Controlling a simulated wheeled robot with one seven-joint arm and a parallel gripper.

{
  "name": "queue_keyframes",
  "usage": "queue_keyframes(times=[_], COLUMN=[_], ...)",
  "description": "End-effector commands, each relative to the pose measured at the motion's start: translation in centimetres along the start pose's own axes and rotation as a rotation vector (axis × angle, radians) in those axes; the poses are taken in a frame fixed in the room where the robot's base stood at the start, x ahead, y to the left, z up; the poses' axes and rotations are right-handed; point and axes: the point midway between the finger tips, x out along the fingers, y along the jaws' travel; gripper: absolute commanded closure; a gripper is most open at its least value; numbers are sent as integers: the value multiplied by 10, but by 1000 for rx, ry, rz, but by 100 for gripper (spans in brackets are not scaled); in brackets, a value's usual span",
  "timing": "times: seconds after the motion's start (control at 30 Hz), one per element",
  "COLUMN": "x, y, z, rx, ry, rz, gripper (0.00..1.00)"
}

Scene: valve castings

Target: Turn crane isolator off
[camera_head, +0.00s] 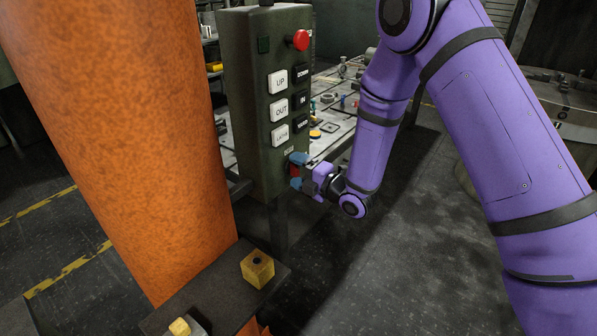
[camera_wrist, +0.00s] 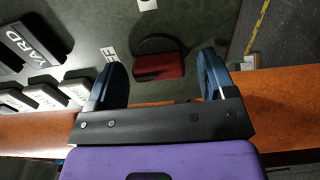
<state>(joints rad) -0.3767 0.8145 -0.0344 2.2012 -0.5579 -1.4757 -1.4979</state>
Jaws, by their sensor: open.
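The crane isolator is a red switch handle on a dark round base, low on the front of the dark green control box (camera_head: 247,130). The red handle (camera_wrist: 158,66) shows in the wrist view between my two blue fingers, lying across the picture. In the head view only a little of the red handle (camera_head: 293,170) shows between the fingertips. My gripper (camera_head: 298,171) is open at the box's lower front, one finger on each side of the handle. In the wrist view my gripper (camera_wrist: 162,72) shows a gap between each finger and the handle. Small labels beside it are partly hidden.
White and black push buttons (camera_head: 278,108) and a red mushroom button (camera_head: 300,40) sit above on the box. A thick orange column (camera_head: 130,120) stands left. A yellow block (camera_head: 257,268) rests on a dark ledge below. A workbench with parts stands behind.

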Motion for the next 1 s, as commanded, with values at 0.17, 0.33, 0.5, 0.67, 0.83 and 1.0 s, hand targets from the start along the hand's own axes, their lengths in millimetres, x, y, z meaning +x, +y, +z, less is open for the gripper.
queue_keyframes(times=[0.17, 0.33, 0.5, 0.67, 0.83, 1.0], x=[-12, -42, -74, -96, -107, -108], y=[0, 0, -1, -1, 0, 0], z=[0, 1, 1, 1, 0, 0], rx=[1, 0, 1, 1, 0, 0], ry=[-1, -3, -3, -2, -1, 0], rz=[-2, -2, -3, -2, -2, 0], gripper=[23, 23, 23, 23, 23, 23])
